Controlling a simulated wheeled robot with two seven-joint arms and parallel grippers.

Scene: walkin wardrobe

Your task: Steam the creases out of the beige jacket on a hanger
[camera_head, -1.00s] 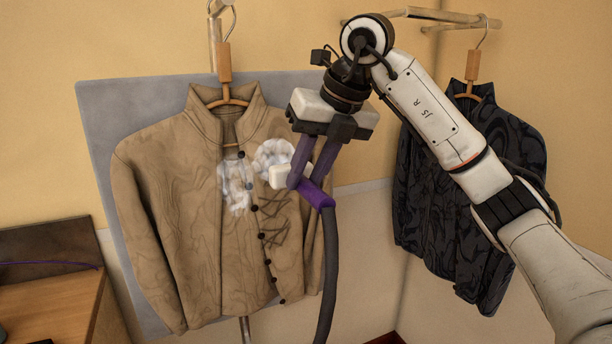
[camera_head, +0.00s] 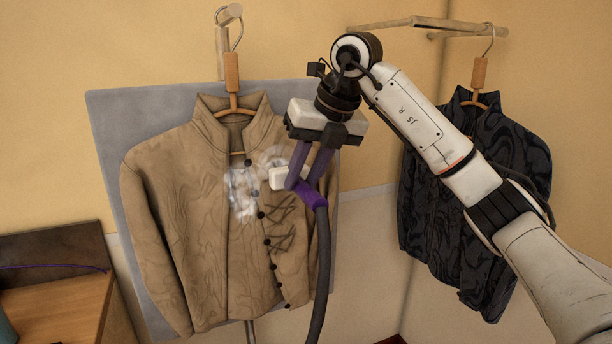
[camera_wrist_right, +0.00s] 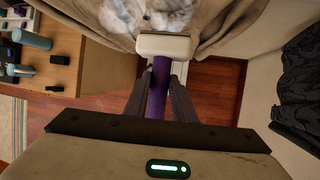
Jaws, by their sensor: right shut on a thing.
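The beige jacket (camera_head: 190,210) hangs on a wooden hanger (camera_head: 232,90) in front of a grey board (camera_head: 112,130). Dark crease lines show on its right front, below the steam. My right gripper (camera_head: 305,185) is shut on the purple handle of the steamer (camera_head: 312,195). The steamer's white head (camera_head: 283,178) is at the jacket's upper right front, and white steam (camera_head: 243,190) spreads to its left. I cannot tell whether the head touches the cloth. In the right wrist view the steamer head (camera_wrist_right: 163,45) is just beyond the fingers. My left gripper is not in view.
A dark patterned jacket (camera_head: 430,200) hangs at the right from a wooden rail (camera_head: 420,22), behind my right arm. The steamer's dark hose (camera_head: 321,270) hangs down. A wooden desk (camera_head: 50,310) stands at the lower left.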

